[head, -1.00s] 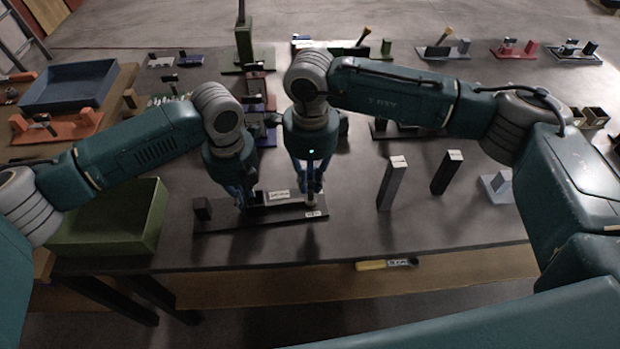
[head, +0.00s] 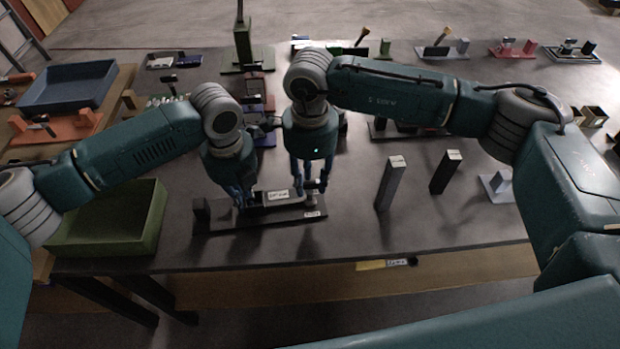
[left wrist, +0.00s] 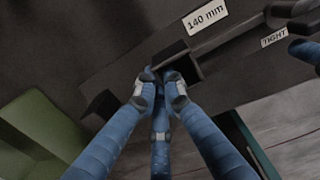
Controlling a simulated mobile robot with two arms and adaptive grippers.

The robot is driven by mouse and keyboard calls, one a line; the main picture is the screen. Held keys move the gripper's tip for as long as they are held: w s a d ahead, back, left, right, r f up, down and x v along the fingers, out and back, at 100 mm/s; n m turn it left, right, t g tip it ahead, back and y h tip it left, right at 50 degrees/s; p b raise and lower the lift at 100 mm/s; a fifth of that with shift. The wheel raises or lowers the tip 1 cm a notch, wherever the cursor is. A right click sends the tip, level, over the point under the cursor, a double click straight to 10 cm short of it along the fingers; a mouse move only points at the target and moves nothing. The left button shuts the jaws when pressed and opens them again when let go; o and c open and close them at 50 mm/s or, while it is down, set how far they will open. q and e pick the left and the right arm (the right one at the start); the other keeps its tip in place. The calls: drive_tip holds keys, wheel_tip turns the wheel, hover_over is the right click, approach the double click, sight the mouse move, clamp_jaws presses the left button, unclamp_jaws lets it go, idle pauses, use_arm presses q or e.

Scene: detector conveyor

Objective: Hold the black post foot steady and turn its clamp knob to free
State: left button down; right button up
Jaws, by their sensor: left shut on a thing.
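The black post foot (head: 265,222) lies on the near part of the dark table, with a short upright block at its left end. My left gripper (head: 243,204) is over its left-middle part. In the left wrist view the fingers of my left gripper (left wrist: 163,78) are shut on a small dark block of the foot. White labels on the foot read "140 mm" (left wrist: 206,18) and "TIGHT" (left wrist: 274,38). My right gripper (head: 311,190) is over the foot's right end, its fingers spread apart by the grey clamp knob (left wrist: 285,10). The fingers partly hide the knob.
Two upright posts, grey (head: 391,184) and black (head: 446,172), stand to the right. A green tray (head: 150,232) is at the left, and a blue tray (head: 70,85) farther back. Several coloured fixtures line the far side. The table front between foot and edge is clear.

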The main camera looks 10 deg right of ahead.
sight(310, 184)
wheel_tip(310, 184, up, 12)
idle(0.7)
use_arm(q)
drive_tip(key=c, duration=1.8)
unclamp_jaws()
drive_tip(key=shift+r, duration=0.15)
